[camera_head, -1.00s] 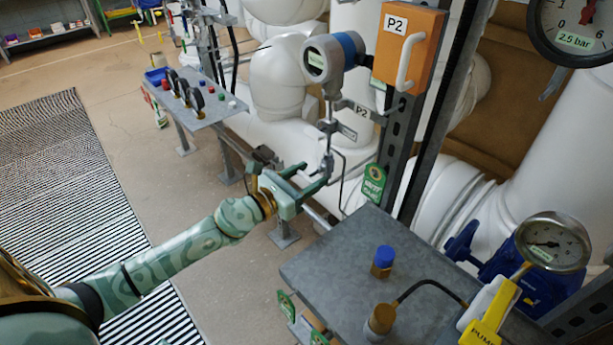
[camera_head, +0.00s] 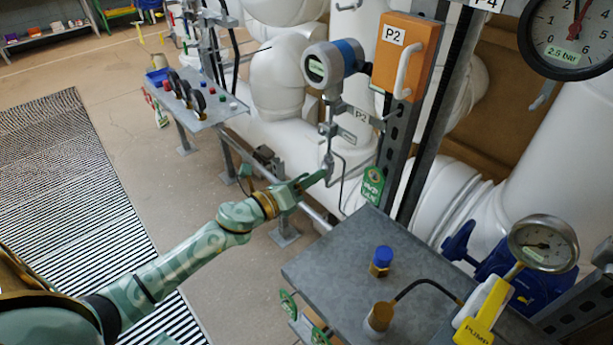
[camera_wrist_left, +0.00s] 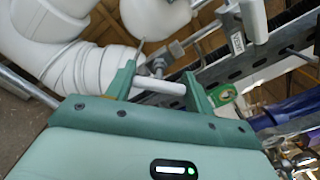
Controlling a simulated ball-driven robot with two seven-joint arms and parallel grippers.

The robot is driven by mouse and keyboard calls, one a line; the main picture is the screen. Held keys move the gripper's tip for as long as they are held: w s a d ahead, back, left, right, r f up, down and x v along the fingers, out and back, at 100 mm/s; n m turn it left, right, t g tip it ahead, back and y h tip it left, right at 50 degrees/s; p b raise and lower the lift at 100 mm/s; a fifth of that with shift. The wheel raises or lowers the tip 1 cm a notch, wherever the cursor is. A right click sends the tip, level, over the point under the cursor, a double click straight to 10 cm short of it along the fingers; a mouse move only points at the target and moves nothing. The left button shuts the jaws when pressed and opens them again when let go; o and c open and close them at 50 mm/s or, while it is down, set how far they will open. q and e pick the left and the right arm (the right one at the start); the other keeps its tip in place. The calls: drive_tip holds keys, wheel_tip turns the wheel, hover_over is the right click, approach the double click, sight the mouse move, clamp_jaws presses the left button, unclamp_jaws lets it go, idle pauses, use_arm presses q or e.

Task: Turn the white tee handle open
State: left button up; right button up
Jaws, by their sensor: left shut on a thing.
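The white tee handle (camera_wrist_left: 158,86) shows in the left wrist view as a short white bar on a metal stem. It lies crosswise between the two green fingers of my left gripper (camera_wrist_left: 160,88), which is shut on it, one finger near each end. In the head view my left gripper (camera_head: 318,180) reaches the thin metal pipework (camera_head: 328,132) below the grey and blue transmitter (camera_head: 334,63). There the handle is mostly hidden by the fingers. My right gripper is not in view.
An orange box (camera_head: 408,52) marked P2 hangs to the right on a slotted metal post. A grey metal table (camera_head: 330,262) with fittings stands close in front. White pipes (camera_head: 280,85) fill the back. Open floor (camera_head: 120,150) lies to the left.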

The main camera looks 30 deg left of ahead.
use_arm(q)
drive_tip(key=n+p, duration=0.2)
drive_tip(key=n, duration=0.3)
drive_tip(key=shift+r+n, duration=0.15)
drive_tip(key=shift+n, duration=0.15)
drive_tip(key=shift+a+f+n+p, duration=0.1)
drive_tip(key=shift+f+n+p, duration=0.1)
drive_tip(key=shift+n+p, duration=1.4)
drive_tip(key=shift+n+b, duration=0.4)
drive_tip(key=shift+n, duration=0.1)
drive_tip(key=o, duration=1)
drive_tip(key=shift+f, duration=0.1)
drive_tip(key=shift+s, duration=0.1)
drive_tip(key=p+v, duration=0.1)
drive_tip(key=v, duration=1.5)
drive_tip(key=shift+a, duration=0.1)
drive_tip(key=shift+f, duration=0.1)
